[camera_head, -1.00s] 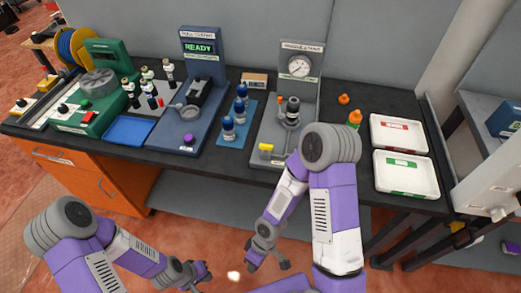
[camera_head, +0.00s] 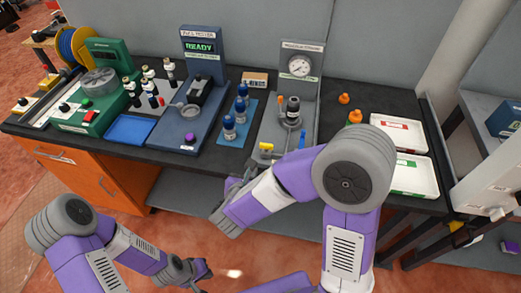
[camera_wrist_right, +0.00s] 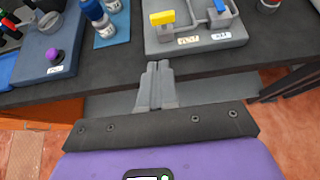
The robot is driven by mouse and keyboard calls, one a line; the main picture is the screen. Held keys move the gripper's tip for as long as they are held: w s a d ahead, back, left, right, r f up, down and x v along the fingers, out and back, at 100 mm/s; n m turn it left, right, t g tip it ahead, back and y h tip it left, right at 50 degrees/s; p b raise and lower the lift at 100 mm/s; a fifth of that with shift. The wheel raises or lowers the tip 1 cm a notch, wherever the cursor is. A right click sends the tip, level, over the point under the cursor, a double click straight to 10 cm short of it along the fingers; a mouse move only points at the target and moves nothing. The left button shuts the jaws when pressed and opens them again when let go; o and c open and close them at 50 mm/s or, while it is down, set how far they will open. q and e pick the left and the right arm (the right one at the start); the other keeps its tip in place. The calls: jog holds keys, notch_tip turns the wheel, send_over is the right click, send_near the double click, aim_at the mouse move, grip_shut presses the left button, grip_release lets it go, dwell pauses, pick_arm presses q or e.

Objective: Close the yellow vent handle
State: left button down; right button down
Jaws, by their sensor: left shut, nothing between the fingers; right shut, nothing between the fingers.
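The yellow vent handle (camera_head: 266,147) sits at the front left of the grey vacuum station base (camera_head: 259,133). It also shows in the right wrist view (camera_wrist_right: 162,18), above its label. My right gripper (camera_head: 246,174) is partly hidden by its own arm in the head view. In the right wrist view the right gripper (camera_wrist_right: 159,66) is shut and empty, at the table's front edge, short of the yellow handle and not touching it. My left gripper (camera_head: 204,270) is shut and empty, low in front of the table.
A blue handle (camera_wrist_right: 219,6) stands right of the yellow one on the same base. A dark-capped bottle (camera_head: 293,110) stands on the station. Blue bottles (camera_head: 229,127) on a blue mat and a purple knob (camera_wrist_right: 53,55) lie to the left. White trays (camera_head: 397,128) lie to the right.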

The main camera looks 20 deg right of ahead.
jog(key=shift+w+r, duration=0.1)
jog(key=shift+r, duration=0.05)
jog(key=b, duration=0.2)
send_near(262, 147)
notch_tip(262, 147, down, 3)
jog(key=w+d, duration=0.1)
jog(key=w, duration=0.1)
jog(key=w+d, duration=0.1)
jog(key=shift+w+d+p, duration=0.2)
jog(key=shift+w+p, duration=0.1)
jog(key=shift+w, duration=0.05)
jog(key=shift+w+d, duration=0.25)
jog(key=shift+w, duration=0.2)
pick_arm(q)
jog(key=shift+f, duration=0.7)
